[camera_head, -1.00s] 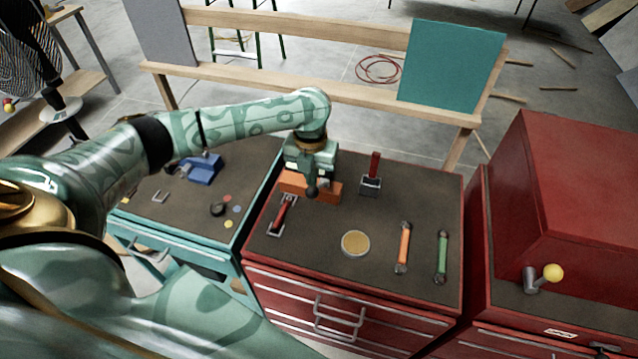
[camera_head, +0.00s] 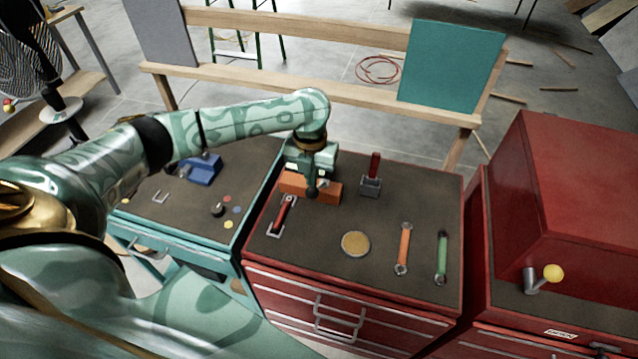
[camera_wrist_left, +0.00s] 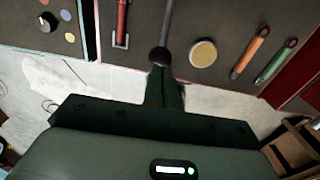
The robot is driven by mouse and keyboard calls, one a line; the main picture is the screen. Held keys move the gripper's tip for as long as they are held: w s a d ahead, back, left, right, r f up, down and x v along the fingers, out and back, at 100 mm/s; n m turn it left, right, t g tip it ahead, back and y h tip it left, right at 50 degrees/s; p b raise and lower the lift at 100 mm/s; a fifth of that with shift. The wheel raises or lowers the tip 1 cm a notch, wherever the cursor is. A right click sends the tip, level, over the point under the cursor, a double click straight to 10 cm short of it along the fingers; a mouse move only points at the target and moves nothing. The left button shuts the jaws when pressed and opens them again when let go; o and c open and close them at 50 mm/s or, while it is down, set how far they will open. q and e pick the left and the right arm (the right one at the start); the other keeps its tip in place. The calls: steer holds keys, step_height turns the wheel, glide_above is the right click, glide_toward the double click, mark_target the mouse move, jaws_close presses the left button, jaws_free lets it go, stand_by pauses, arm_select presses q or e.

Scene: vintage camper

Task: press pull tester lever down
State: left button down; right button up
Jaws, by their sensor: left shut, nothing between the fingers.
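The orange block-shaped body (camera_head: 327,192) stands at the back left of the red cabinet's dark top; I take it for the pull tester. A dark ball knob (camera_head: 311,191) shows in front of it. In the left wrist view the knob (camera_wrist_left: 158,57) ends a thin grey rod (camera_wrist_left: 166,22), seemingly the lever. My left gripper (camera_head: 312,178) is shut and empty, pointing down at the orange body. In the wrist view its fingertips (camera_wrist_left: 163,72) are right by the knob; I cannot tell whether they touch. The gripper partly hides the orange body. My right gripper is not in view.
A round tin (camera_head: 355,244), orange tool (camera_head: 403,248) and green tool (camera_head: 441,257) lie in front and right. A yellow-knobbed lever (camera_head: 552,273) is on the right cabinet.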

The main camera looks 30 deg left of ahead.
mark_target(310, 195)
arm_select(q)
steer(key=shift+f, duration=0.1)
stand_by(0.6)
steer(key=shift+f+b, duration=0.35)
steer(key=shift+f, duration=0.35)
steer(key=shift+s, duration=0.1)
steer(key=shift+s+d+f, duration=0.1)
steer(key=shift+s+f, duration=0.35)
steer(key=shift+f, duration=0.4)
steer(key=shift+s, duration=0.1)
